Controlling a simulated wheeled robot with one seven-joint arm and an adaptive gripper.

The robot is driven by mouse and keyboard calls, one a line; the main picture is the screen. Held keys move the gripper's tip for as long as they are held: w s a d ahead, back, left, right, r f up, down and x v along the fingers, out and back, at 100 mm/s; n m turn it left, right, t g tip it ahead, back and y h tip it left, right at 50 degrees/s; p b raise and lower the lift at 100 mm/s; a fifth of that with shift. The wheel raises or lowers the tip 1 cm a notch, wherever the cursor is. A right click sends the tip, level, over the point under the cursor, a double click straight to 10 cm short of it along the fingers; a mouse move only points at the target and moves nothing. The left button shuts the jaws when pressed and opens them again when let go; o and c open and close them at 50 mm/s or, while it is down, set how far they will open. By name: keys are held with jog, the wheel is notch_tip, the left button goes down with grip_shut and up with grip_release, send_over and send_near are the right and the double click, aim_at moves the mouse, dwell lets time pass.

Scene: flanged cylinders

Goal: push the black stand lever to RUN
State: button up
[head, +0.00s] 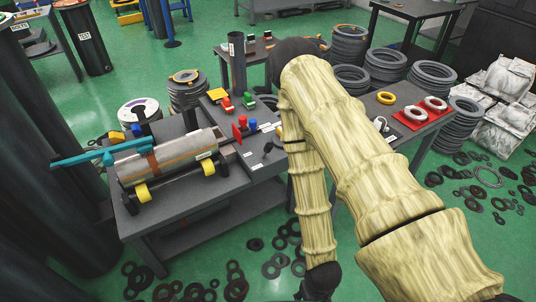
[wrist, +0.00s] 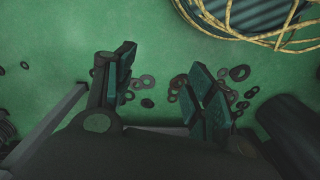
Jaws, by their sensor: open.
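A small black lever with a round knob (head: 267,147) stands on the grey bench (head: 185,205), left of my arm in the head view. White label plates lie close to it, but their lettering is too small to read. I cannot tell which position the lever is in. My gripper (wrist: 163,68) shows in the wrist view with its two dark teal fingers spread wide and nothing between them. It is above the green floor, and the lever is not seen in that view. In the head view the fingers are not clearly seen; the forearm runs down to a dark wrist at the bottom edge.
Red (head: 240,126) and blue (head: 252,125) pieces stand behind the lever. A grey cylinder (head: 165,160) lies on yellow-wheeled rollers at the left. A red mat (head: 411,119) with rings is on the right-hand table. Black rings (head: 271,269) litter the floor; stacked rings stand behind.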

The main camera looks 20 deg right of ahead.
jog(key=shift+c, duration=0.5)
jog(key=n+t+y+b, duration=0.55)
jog(key=t+b, duration=1.15)
jog(key=b, duration=1.1)
send_near(269, 147)
notch_tip(269, 147, down, 2)
jog(key=w+d, duration=0.1)
jog(key=shift+y, duration=0.35)
jog(key=b+x, duration=0.2)
jog(key=x, duration=0.9)
jog(key=shift+f, duration=0.1)
jog(key=shift+c, duration=0.2)
jog(key=shift+d, duration=0.1)
grip_shut()
